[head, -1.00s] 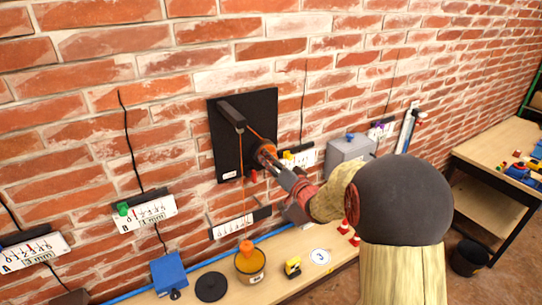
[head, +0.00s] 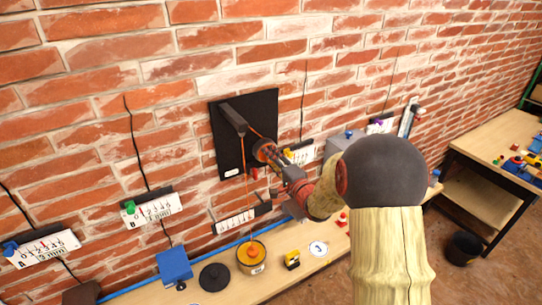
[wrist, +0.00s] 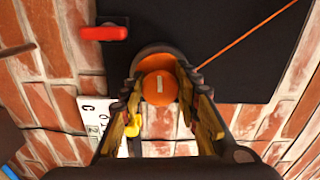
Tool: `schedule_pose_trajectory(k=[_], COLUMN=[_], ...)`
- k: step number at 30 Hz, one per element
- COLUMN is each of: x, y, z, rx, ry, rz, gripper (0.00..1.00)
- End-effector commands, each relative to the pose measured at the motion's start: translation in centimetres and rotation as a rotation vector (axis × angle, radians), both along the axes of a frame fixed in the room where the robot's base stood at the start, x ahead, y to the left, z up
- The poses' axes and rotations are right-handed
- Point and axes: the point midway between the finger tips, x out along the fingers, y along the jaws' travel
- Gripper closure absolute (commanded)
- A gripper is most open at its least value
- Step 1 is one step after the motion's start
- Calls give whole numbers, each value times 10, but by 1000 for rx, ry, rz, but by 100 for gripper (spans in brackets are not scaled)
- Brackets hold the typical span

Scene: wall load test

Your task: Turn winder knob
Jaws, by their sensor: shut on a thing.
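The winder knob (wrist: 160,82) is an orange round knob with a pale mark on its face, set in a dark round housing on the black wall panel (head: 231,160). My gripper (wrist: 159,100) is shut on the knob, with one finger on each side of it in the wrist view. In the head view my gripper (head: 280,160) reaches the right side of the panel, and its fingers partly hide the knob (head: 264,149). An orange cord runs from the knob up to a dark arm (head: 233,117) on the panel. A red handle (wrist: 104,33) sits near the knob.
White scale cards, such as card B (head: 150,209) and card A (head: 42,249), hang on the brick wall. Another table (head: 495,148) stands at right.

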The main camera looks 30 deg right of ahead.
Motion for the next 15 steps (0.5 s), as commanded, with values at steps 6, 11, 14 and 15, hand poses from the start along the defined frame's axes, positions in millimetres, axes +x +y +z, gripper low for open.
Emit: schedule_pose_trajectory(k=[6,11,14,15], x=[-1,-1,-1,-1], y=[1,1,1,1], z=[-3,-4,-4,-4], rx=[70,90,93,93], ry=[9,10,10,10], rz=[0,0,0,0], gripper=[94,93,93,93])
